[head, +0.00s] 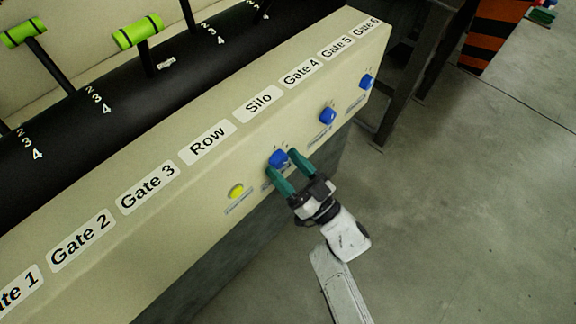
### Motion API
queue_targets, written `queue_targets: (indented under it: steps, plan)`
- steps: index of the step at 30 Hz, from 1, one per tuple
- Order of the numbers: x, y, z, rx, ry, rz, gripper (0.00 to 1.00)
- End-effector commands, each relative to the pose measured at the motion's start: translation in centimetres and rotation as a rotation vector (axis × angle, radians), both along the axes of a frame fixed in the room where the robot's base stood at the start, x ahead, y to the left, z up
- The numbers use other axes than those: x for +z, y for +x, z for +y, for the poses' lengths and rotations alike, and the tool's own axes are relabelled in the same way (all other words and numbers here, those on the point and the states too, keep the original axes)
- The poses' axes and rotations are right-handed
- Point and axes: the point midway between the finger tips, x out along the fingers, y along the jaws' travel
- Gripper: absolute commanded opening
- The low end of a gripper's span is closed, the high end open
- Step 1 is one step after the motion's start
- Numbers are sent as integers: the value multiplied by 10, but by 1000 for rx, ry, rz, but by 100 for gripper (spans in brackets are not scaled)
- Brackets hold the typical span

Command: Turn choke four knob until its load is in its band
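A blue knob (278,157) sits on the sloping front of the cream panel (205,190). My gripper (281,163) reaches it from the lower right, with its two teal fingertips apart, one on each side of the knob. I cannot tell whether the fingers touch the knob or stand just clear of it. A small label strip lies below the knob, partly hidden by a finger and too small to read. I cannot tell which choke this knob belongs to. No load readout is legible.
A second blue knob (327,116) and a third blue knob (367,81) sit farther right. A yellow button (236,191) is to the left. Green-handled levers (138,32) stand on the black strip behind.

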Motion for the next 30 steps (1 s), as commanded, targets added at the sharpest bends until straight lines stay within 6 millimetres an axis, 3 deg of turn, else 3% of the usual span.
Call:
queue_targets:
  steps: [2, 16, 30]
  plan:
    - [0, 0, 0, 0, 0, 0, 57]
    - [0, 0, 0, 0, 0, 0, 12]
    - [-2, 1, -2, -1, -83, -105, 12]
